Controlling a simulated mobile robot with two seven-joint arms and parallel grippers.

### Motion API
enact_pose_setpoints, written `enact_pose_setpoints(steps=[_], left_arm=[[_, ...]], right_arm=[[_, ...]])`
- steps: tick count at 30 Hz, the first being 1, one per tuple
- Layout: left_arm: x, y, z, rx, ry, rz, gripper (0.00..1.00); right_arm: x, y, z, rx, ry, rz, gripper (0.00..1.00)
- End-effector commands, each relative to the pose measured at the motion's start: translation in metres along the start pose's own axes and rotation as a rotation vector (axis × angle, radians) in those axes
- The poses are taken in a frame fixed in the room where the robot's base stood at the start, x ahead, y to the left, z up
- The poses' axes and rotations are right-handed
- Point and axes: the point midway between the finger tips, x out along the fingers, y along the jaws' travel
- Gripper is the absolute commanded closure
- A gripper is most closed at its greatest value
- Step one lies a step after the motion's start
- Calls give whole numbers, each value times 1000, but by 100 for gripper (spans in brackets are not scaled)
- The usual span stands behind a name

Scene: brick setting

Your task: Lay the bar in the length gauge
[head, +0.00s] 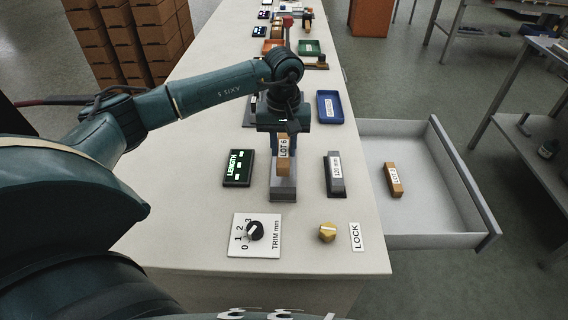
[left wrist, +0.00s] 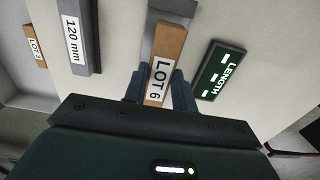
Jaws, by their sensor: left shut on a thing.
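The bar is a tan block labelled "LOT 6" (head: 283,158), and it also shows in the left wrist view (left wrist: 164,62). My left gripper (head: 283,133) is shut on the bar, and its two fingers flank the bar in the left wrist view (left wrist: 160,88). The length gauge is a grey channel (head: 283,191) on the bench. The bar is over or in the channel; I cannot tell whether it touches the bottom. A dark display marked "LENGTH" (head: 238,168) stands left of the gauge. My right gripper is out of view.
A grey block labelled "120 mm" (head: 335,175) stands right of the gauge. A tan "LOT" bar (head: 394,179) lies in the open drawer (head: 440,208). A trim dial (head: 255,231) and a yellow lock knob (head: 327,232) are in front. A blue tray (head: 329,107) is behind.

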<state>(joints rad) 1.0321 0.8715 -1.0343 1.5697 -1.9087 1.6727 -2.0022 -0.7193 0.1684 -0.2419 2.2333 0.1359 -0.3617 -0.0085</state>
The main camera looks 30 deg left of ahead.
Motion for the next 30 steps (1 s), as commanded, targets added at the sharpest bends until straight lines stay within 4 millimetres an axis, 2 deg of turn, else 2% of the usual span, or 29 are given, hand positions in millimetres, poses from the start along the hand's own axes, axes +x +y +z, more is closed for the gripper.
enact_pose_setpoints(steps=[5, 12, 23, 24, 30], left_arm=[[15, 0, 0, 1, -1, 0, 98], [46, 0, 0, 0, -2, -1, 98], [52, 0, 0, 1, 1, 1, 98], [52, 0, 0, 1, 1, 0, 72], [51, 0, 0, 1, 1, 0, 56]], right_arm=[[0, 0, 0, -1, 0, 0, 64], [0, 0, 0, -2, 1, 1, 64], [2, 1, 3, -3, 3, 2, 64], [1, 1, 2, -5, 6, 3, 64], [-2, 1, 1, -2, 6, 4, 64]])
